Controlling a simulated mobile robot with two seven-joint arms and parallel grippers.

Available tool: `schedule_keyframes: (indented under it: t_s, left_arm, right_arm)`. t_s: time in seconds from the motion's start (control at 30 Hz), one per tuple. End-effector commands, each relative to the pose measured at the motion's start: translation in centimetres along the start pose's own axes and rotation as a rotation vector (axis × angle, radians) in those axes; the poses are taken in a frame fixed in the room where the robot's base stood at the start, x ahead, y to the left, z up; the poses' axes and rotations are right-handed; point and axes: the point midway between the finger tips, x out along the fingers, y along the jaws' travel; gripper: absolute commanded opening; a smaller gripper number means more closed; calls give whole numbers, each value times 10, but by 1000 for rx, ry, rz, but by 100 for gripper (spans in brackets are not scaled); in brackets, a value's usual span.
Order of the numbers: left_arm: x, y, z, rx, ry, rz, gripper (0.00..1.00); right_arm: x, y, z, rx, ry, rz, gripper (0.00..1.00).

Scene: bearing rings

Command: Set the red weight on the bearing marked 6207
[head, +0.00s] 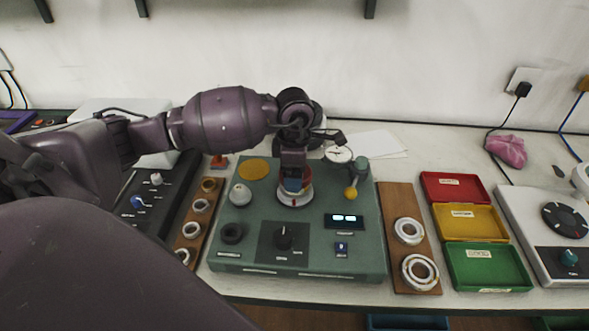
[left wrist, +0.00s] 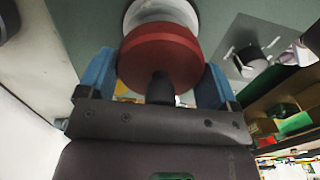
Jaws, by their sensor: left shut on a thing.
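My left gripper (head: 293,184) reaches over the middle of the green test unit. In the left wrist view its blue fingers (left wrist: 157,68) are shut on either side of the round red weight (left wrist: 160,52), which has a dark knob. The weight (head: 307,180) is partly hidden by the gripper in the head view. It sits at or just above a pale round seat (head: 296,200) on the unit; I cannot tell whether they touch. A white ring (left wrist: 178,10) shows just beyond the weight in the wrist view. No 6207 marking is readable. My right gripper is not in view.
The green unit (head: 225,262) carries knobs, a dial gauge (head: 339,154) and a yellow ball (head: 350,193). Two large rings (head: 408,231) lie on the right wooden board (head: 396,195). Several smaller rings lie on the left strip (head: 187,237). Red, yellow and green trays (head: 487,267) stand farther right.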

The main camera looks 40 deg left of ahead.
Motion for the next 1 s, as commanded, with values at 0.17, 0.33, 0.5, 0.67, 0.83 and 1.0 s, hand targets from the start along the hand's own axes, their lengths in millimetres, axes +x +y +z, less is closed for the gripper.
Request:
schedule_keyframes:
  t_s: [0.17, 0.33, 0.5, 0.67, 0.83, 1.0]
  left_arm:
    - [-1, 0, 0, 0, -2, 2, 89]
    - [-1, 0, 0, 0, -1, 1, 100]
    - [0, 0, 0, 0, 1, -1, 100]
    - [-11, 1, 0, 0, -1, 4, 100]
    - [-42, 1, 0, 1, -2, 6, 100]
    - [-74, 1, 0, 1, -2, 5, 100]
  right_arm:
    - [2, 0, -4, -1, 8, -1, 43]
    - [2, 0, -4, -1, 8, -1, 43]
    - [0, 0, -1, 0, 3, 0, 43]
    - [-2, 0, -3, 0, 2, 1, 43]
    - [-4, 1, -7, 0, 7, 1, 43]
    - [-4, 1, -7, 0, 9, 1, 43]
